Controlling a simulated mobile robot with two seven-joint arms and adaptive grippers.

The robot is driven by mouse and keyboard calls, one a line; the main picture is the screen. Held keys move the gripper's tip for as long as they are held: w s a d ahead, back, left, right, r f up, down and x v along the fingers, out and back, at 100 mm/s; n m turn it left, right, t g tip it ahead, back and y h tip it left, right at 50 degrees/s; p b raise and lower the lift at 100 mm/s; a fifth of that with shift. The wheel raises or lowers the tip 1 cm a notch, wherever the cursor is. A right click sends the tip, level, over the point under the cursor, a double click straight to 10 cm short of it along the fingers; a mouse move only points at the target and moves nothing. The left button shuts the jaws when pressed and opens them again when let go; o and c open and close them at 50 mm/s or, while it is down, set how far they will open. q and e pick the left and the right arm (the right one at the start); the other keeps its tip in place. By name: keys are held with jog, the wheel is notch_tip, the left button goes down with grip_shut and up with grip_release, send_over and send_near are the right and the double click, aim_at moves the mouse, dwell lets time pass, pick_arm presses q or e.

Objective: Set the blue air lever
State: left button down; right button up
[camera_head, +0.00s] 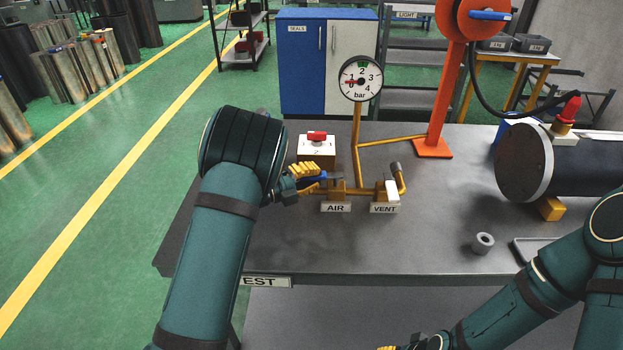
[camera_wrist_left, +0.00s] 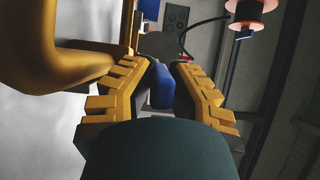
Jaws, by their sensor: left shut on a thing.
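The blue air lever (camera_head: 318,178) is at the AIR valve, on the left of the yellow pipework behind the AIR label (camera_head: 336,207). My left gripper (camera_head: 310,174) is shut on it. In the left wrist view the blue lever (camera_wrist_left: 162,86) lies between the two yellow ribbed fingers (camera_wrist_left: 160,95). The fingers partly hide it in the head view. My right gripper (camera_head: 392,348) shows only as a sliver of yellow at the bottom edge, so its opening is hidden.
The pressure gauge (camera_head: 360,79) stands above the pipe, its red pointer near the low end. The vent lever (camera_head: 397,172) is right of the air valve. A white box with a red switch (camera_head: 317,147) stands behind. A grey ring (camera_head: 483,243) and dark cylinder (camera_head: 523,162) are at right.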

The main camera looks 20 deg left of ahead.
pick_arm(q)
jog(key=shift+w+r, duration=0.1)
jog(key=shift+r, duration=0.1)
jog(key=c, duration=0.9)
grip_release()
jog(key=shift+d+f, duration=0.1)
jog(key=shift+d, duration=0.05)
jog(key=shift+c, duration=0.2)
jog(key=v, duration=1.2)
